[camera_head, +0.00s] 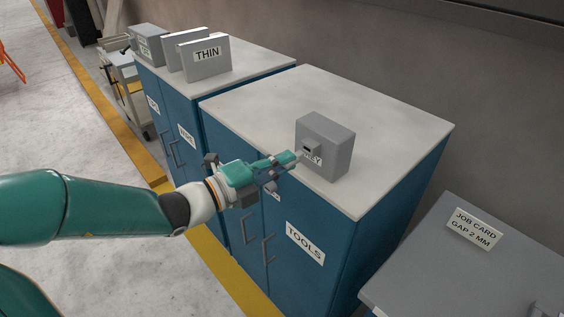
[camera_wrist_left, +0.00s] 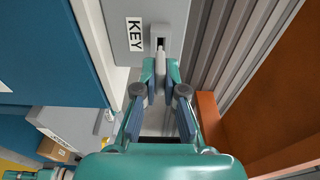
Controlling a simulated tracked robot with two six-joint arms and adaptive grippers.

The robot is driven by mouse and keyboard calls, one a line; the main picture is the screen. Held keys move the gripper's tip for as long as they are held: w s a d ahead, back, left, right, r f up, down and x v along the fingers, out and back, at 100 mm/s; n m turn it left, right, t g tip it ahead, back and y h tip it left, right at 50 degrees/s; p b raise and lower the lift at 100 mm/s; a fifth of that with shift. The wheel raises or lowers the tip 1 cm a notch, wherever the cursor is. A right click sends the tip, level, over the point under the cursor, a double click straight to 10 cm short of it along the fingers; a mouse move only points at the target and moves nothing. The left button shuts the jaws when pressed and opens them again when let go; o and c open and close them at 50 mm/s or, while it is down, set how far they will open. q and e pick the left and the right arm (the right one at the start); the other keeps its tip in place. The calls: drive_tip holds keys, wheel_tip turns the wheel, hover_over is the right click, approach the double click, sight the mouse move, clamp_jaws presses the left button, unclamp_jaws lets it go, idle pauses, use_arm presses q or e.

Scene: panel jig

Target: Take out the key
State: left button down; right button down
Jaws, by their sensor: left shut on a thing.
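A grey box with a KEY label (camera_head: 340,152) stands on the light top of the blue TOOLS cabinet. Its front has a dark slot (camera_head: 308,149), which also shows in the left wrist view (camera_wrist_left: 160,42). My left gripper (camera_head: 290,159) is just in front of the slot. In the left wrist view its fingertips (camera_wrist_left: 159,80) are closed on a small grey piece, the key (camera_wrist_left: 159,62), which points toward the slot. The fingers hide most of the key, and I cannot tell whether its tip is still inside the slot. My right gripper is not in view.
The TOOLS cabinet top (camera_head: 260,100) is otherwise clear. A second blue cabinet at left carries grey boxes, one labelled THIN (camera_head: 207,60). A grey surface with a JOB CARD label (camera_head: 474,229) is at lower right. A wall runs behind the cabinets.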

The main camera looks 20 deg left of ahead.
use_arm(q)
drive_tip(key=shift+a+x, duration=0.2)
drive_tip(key=shift+x, duration=1.45)
drive_tip(key=c, duration=1.2)
unclamp_jaws()
drive_tip(key=v, duration=1.2)
drive_tip(key=shift+w, duration=0.1)
